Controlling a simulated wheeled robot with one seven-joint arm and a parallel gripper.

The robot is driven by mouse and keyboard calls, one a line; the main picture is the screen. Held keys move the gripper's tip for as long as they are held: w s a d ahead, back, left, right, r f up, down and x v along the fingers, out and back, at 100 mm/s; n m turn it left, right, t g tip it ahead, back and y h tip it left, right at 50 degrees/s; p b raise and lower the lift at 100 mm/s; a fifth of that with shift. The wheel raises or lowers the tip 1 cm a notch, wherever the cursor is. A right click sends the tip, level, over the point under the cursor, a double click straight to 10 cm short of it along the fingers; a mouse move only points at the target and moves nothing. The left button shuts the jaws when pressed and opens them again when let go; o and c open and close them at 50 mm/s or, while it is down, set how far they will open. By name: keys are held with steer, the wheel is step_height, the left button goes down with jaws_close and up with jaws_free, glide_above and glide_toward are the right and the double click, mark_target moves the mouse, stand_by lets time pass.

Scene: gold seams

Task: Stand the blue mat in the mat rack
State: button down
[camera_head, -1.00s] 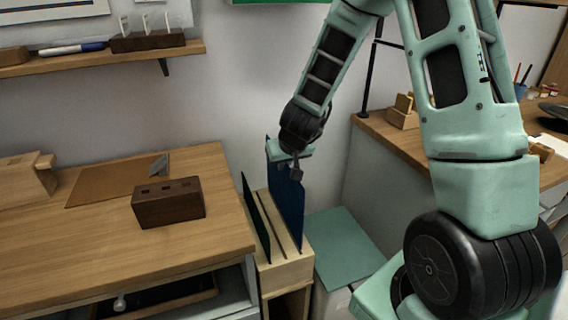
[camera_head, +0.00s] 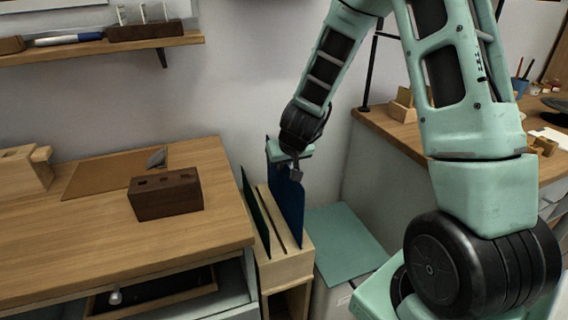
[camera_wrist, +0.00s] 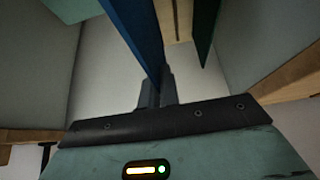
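The blue mat (camera_head: 287,205) stands upright in the right part of the wooden mat rack (camera_head: 288,270). Its lower edge is hidden in the rack. My gripper (camera_head: 296,173) is at the mat's upper edge. In the wrist view, the fingers (camera_wrist: 156,90) are close together with the edge of the blue mat (camera_wrist: 140,35) between them, so my gripper looks shut on it. A dark green mat (camera_head: 256,212) stands in the rack's left slot, with an empty slot between the two mats.
A wooden desk (camera_head: 90,245) with a dark block (camera_head: 166,196) stands left of the rack. A teal sheet (camera_head: 345,245) lies flat on a low surface to the right. Another wooden desk (camera_head: 400,148) is behind my arm. The wall is close behind the rack.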

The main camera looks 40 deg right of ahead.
mark_target(285, 187)
step_height(285, 187, down, 10)
steer(key=b, duration=0.8)
steer(key=shift+r, duration=0.25)
stand_by(2.8)
steer(key=c, duration=1.6)
jaws_free()
steer(key=shift+o, duration=0.2)
steer(key=shift+p+v, duration=0.7)
steer(key=shift+v, duration=0.3)
steer(key=p+v, duration=0.4)
steer(key=v, duration=0.3)
step_height(285, 187, up, 6)
steer(key=p, duration=0.6)
